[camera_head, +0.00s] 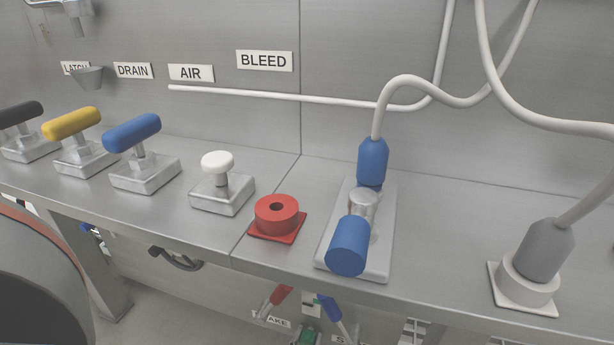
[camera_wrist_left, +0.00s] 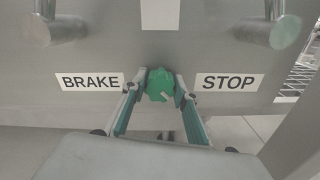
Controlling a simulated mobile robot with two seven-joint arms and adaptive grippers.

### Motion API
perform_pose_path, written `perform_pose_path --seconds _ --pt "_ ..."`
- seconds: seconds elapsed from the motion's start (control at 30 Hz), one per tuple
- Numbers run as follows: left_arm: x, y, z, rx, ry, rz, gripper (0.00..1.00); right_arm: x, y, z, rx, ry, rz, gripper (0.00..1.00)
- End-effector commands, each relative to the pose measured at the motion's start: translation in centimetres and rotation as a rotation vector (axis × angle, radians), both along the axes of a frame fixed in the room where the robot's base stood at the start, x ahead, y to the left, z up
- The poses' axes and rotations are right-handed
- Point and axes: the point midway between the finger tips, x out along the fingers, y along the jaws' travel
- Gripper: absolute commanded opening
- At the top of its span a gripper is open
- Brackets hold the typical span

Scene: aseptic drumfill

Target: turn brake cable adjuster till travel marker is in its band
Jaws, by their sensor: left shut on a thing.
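The green brake cable adjuster (camera_wrist_left: 160,84) sits on the grey panel between the BRAKE label (camera_wrist_left: 90,82) and the STOP label (camera_wrist_left: 229,82). In the left wrist view my left gripper (camera_wrist_left: 161,88) is shut on it, one finger on each side. In the head view the adjuster (camera_head: 307,337) shows small below the bench edge. A small pale plate (camera_head: 311,304) is above it and shows in the left wrist view (camera_wrist_left: 160,14), cut off at the top. I cannot make out the travel marker or its band. My right gripper is not in view.
A red-handled lever (camera_head: 279,296) and a blue-handled lever (camera_head: 329,306) hang either side of the adjuster. The steel bench (camera_head: 275,190) above carries several T-handles, a red collar (camera_head: 277,214), a blue coupling (camera_head: 348,246) and a grey plug (camera_head: 543,250).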

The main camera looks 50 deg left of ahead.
Motion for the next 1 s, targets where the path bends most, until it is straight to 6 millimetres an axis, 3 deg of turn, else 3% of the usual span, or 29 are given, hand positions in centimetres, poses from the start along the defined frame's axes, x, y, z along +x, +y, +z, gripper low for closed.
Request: perform_pose_path --seconds 0.37,1.0 --pt "0.1 0.0 0.1 0.15 0.091 0.0 0.07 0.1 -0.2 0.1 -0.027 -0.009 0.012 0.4" --pt "0.2 0.0 0.2 0.658 0.402 0.002 0.07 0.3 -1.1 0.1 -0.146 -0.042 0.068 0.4"
